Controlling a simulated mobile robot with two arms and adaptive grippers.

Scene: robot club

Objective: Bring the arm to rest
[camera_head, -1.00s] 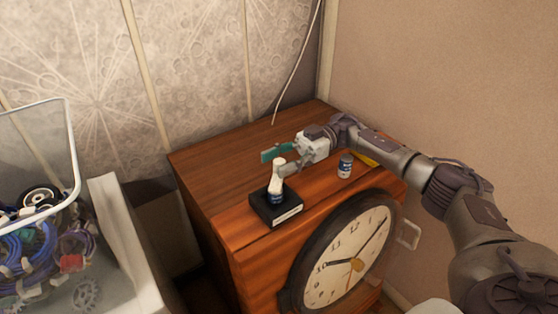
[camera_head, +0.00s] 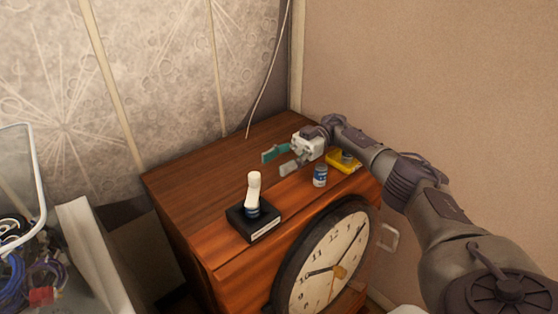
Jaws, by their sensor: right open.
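My right arm comes in from the right over the wooden cabinet. My right gripper (camera_head: 279,161) is open and empty above the cabinet top, with one green-faced finger and one grey finger apart. It is behind and to the right of a white piece with a blue base (camera_head: 254,190), which stands upright on a small black box (camera_head: 262,230). The gripper is apart from that piece. My left gripper is not in view.
The wooden cabinet (camera_head: 190,180) has a round clock (camera_head: 322,265) at its front. A small blue-and-white jar (camera_head: 320,176) and a yellow object (camera_head: 341,163) are near the arm. A bin of cables and parts (camera_head: 40,270) is at left. Walls stand behind and to the right.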

